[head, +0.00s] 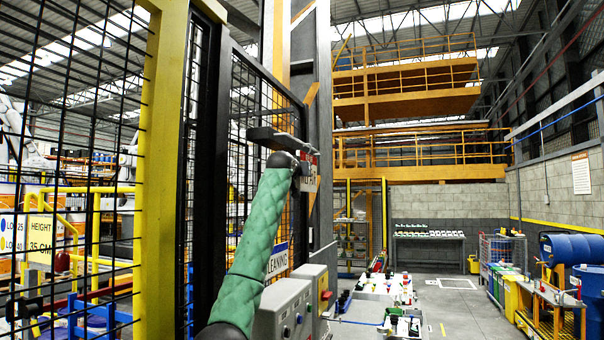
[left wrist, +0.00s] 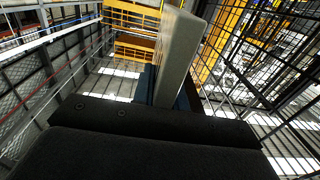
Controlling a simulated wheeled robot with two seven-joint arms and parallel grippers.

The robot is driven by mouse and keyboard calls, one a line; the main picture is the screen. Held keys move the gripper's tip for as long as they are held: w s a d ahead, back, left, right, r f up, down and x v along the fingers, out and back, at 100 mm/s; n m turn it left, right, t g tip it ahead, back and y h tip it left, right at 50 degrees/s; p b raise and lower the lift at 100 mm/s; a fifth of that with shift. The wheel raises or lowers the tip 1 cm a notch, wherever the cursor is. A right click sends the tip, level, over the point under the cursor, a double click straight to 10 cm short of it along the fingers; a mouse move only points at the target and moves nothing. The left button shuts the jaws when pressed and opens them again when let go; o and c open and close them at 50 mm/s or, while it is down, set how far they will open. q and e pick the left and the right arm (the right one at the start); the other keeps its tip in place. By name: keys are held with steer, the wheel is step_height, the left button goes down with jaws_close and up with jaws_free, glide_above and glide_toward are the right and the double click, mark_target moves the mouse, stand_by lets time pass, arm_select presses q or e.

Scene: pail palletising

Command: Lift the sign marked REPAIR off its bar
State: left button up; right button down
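A small sign (head: 311,180) with a red top band and a white face hangs by the mesh fence, just below a grey bar (head: 272,137). Its lettering is partly hidden, so I cannot read the whole word. My left arm, in a green sleeve, reaches up to it. My left gripper (head: 301,163) is at the sign's upper left edge; its fingers are too small and covered to show whether they are open or grip the sign. My right gripper is not in view.
A second sign (head: 277,262), reading CLEANING in part, hangs lower on the fence. Grey control boxes (head: 285,308) stand below it. A yellow post (head: 160,170) and black mesh close off the left. The floor (head: 465,310) is open to the right.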

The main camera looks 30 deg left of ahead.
arm_select(q)
steer(key=shift+r, duration=0.2)
jaws_close()
steer(key=shift+r+p, duration=0.95)
steer(key=shift+r, duration=0.15)
steer(key=shift+d, duration=0.25)
steer(key=w+d, duration=0.1)
steer(key=d, duration=0.5)
steer(key=shift+w+d, duration=0.2)
steer(key=shift+w, duration=0.1)
stand_by(0.5)
stand_by(0.4)
